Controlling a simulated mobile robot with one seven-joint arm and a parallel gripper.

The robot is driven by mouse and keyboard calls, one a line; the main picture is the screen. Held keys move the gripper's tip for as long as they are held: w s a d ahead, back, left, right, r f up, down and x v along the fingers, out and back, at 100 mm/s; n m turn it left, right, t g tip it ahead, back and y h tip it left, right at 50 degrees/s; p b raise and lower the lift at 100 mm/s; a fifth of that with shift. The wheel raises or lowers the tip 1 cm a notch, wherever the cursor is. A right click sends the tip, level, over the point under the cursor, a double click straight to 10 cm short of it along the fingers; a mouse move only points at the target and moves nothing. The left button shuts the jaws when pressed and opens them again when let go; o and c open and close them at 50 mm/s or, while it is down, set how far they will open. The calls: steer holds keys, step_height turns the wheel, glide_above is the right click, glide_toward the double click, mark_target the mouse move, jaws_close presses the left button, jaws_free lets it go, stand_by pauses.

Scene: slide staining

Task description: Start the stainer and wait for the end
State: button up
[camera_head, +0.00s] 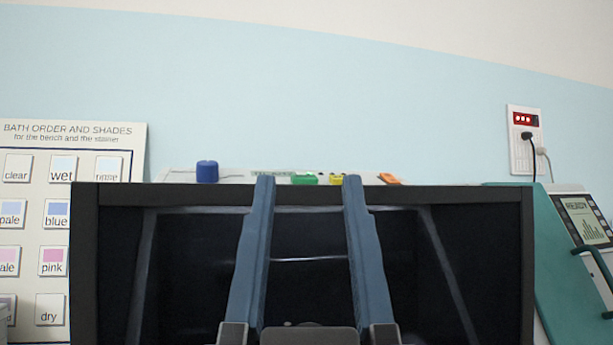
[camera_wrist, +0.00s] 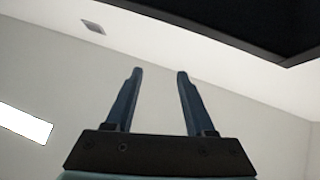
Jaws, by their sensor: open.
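A dark, open-framed box or raised hood (camera_head: 84,262), perhaps part of the stainer, fills the lower middle of the head view. Behind its top edge, a pale panel (camera_head: 185,176) shows with a blue knob (camera_head: 207,171), a green button (camera_head: 304,179), a yellow button (camera_head: 337,178) and an orange part (camera_head: 389,179). A small green label or display there is too small to read. My gripper (camera_head: 309,180) is open and empty in front of the dark frame, fingers pointing up. It is also open in the wrist view (camera_wrist: 159,72).
A chart of baths and shades (camera_head: 75,150) stands left. A dark panel (camera_wrist: 230,18) crosses the wrist view's top right.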

jaws_close()
stand_by(1.4)
